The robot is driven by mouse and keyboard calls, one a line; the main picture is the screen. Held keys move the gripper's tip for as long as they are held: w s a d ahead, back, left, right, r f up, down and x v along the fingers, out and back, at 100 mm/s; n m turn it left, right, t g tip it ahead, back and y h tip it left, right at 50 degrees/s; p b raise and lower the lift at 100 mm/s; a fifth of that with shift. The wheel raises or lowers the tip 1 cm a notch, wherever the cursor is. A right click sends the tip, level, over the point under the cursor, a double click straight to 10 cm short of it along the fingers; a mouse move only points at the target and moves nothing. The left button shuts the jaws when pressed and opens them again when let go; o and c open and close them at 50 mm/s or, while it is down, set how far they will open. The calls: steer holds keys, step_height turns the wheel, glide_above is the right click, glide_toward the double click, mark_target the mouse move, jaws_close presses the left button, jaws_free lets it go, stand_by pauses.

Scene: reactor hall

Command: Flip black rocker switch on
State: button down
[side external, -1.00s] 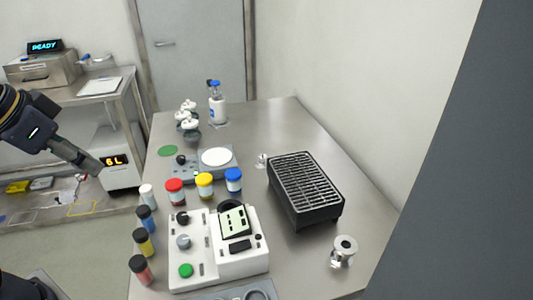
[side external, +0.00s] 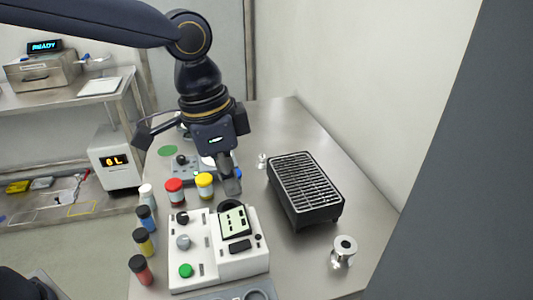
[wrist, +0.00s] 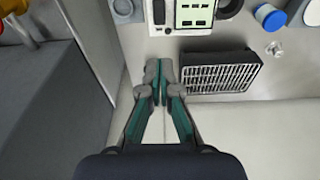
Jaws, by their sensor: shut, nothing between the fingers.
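A black rocker switch (side external: 240,246) sits on the sloped white control box (side external: 215,262), just below its pale green display (side external: 235,221). I cannot tell its on or off state. My gripper (side external: 231,188) is shut and empty, pointing down, above and behind the display in the side view. In the wrist view the closed fingertips (wrist: 158,70) lie below the box, apart from the rocker switch (wrist: 159,12), which shows at the top edge.
A black grated box (side external: 304,190) stands right of the control box. Red (side external: 175,190) and yellow (side external: 205,187) jars stand behind it. Several small bottles line the left edge, and a metal cylinder (side external: 344,250) stands at the right. A wall borders the right side.

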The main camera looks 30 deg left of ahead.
mark_target(249, 241)
steer(key=f, duration=0.4)
steer(key=w+d+f, duration=0.1)
steer(key=f, duration=0.8)
steer(key=shift+w+d+f, duration=0.25)
steer(key=shift+f, duration=0.15)
steer(key=shift+w+d+f+g, duration=0.15)
steer(key=shift+f+g, duration=0.15)
steer(key=shift+f, duration=0.05)
steer(key=shift+r, duration=0.1)
steer(key=shift+s+a+r, duration=0.25)
steer(key=shift+s+a, duration=0.3)
steer(key=shift+r, duration=0.1)
step_height(249, 241, up, 14)
steer(key=w+d, duration=0.1)
steer(key=shift+w+d, duration=0.25)
